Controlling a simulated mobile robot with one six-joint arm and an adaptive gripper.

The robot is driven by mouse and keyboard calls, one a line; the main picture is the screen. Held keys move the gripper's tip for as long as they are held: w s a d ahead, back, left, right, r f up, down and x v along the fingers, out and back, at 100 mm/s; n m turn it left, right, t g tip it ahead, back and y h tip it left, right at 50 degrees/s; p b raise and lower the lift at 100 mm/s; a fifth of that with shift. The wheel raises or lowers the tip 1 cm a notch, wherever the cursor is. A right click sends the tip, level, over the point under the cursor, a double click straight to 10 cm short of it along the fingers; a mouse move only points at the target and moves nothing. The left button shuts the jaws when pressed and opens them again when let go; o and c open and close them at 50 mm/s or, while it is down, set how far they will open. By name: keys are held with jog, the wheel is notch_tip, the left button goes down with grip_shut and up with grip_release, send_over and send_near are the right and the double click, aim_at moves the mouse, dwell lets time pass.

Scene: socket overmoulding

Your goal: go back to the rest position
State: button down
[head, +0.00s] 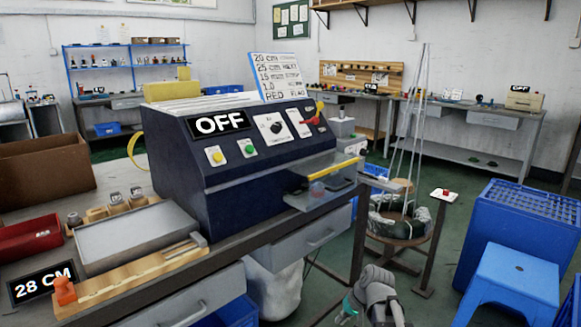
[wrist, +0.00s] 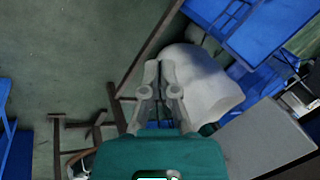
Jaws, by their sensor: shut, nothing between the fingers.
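My gripper (wrist: 159,68) is shut and empty; its two grey fingers lie close together in the wrist view. In the head view my gripper (head: 376,275) shows at the bottom edge, in front of the workbench and over the floor, touching nothing that I can see. In the wrist view it hangs above a white sack (wrist: 205,88) and the green floor (wrist: 80,60); the gap between them cannot be told.
The dark blue machine (head: 222,165) with an OFF display stands on the bench at left. A blue stool (head: 512,275) and blue crates (head: 525,225) stand at right.

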jog(key=s+d+n+g+h+p, duration=0.1)
jog(key=s+h, duration=0.1)
jog(key=s, duration=0.3)
jog(key=s+d+g+h+p, duration=0.1)
jog(key=s+d+h, duration=0.15)
jog(key=s, duration=0.25)
notch_tip(320, 180, up, 37)
jog(key=a+p, duration=0.1)
jog(key=p, duration=3.6)
jog(key=shift+w+r, duration=0.2)
